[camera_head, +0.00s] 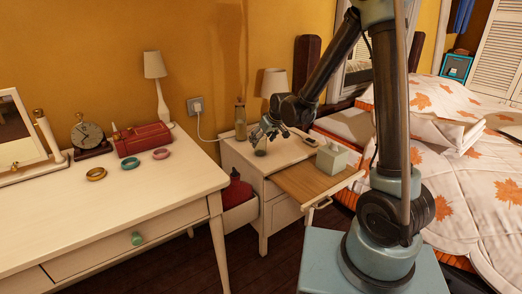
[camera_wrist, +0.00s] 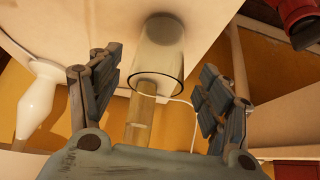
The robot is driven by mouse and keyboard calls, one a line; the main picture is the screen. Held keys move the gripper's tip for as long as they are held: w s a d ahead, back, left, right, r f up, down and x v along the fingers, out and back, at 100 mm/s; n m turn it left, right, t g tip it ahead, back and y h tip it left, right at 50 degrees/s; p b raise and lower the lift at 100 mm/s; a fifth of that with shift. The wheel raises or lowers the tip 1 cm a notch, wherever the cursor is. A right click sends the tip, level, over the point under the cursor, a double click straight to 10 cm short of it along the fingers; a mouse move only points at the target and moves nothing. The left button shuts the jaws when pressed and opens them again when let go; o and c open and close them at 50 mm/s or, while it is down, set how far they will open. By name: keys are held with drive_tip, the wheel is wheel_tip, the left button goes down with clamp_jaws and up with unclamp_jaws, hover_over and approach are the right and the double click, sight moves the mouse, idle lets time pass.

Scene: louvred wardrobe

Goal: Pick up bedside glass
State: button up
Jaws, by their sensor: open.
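The clear bedside glass (camera_head: 260,147) stands on the white bedside table (camera_head: 235,151), partly hidden by my gripper in the head view. My gripper (camera_head: 265,133) is over the glass, with its fingers reaching down towards it. In the wrist view the glass (camera_wrist: 160,48) appears beyond and between the spread fingers of my gripper (camera_wrist: 160,72), its open rim facing the camera. The fingers are open, one to each side, with visible gaps between them and the glass. I see no contact.
A tall bottle (camera_head: 240,122) stands close behind the glass, with a lamp (camera_head: 273,85) nearby. A dark phone-like object (camera_head: 310,141) and a tissue box (camera_head: 331,160) are to the right. A wooden pull-out board (camera_head: 305,182) juts forward. A red object (camera_head: 236,190) sits in an open drawer.

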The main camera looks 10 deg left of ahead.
drive_tip(key=shift+w+a+f, duration=0.25)
drive_tip(key=shift+f, duration=0.3)
drive_tip(key=shift+w+x, duration=0.15)
drive_tip(key=shift+x, duration=0.75)
drive_tip(key=shift+w+x, duration=0.15)
drive_tip(key=shift+x, duration=0.7)
drive_tip(key=shift+w+a+f, duration=0.25)
drive_tip(key=shift+a+f, duration=0.25)
drive_tip(key=shift+f, duration=0.05)
drive_tip(key=c, duration=1.3)
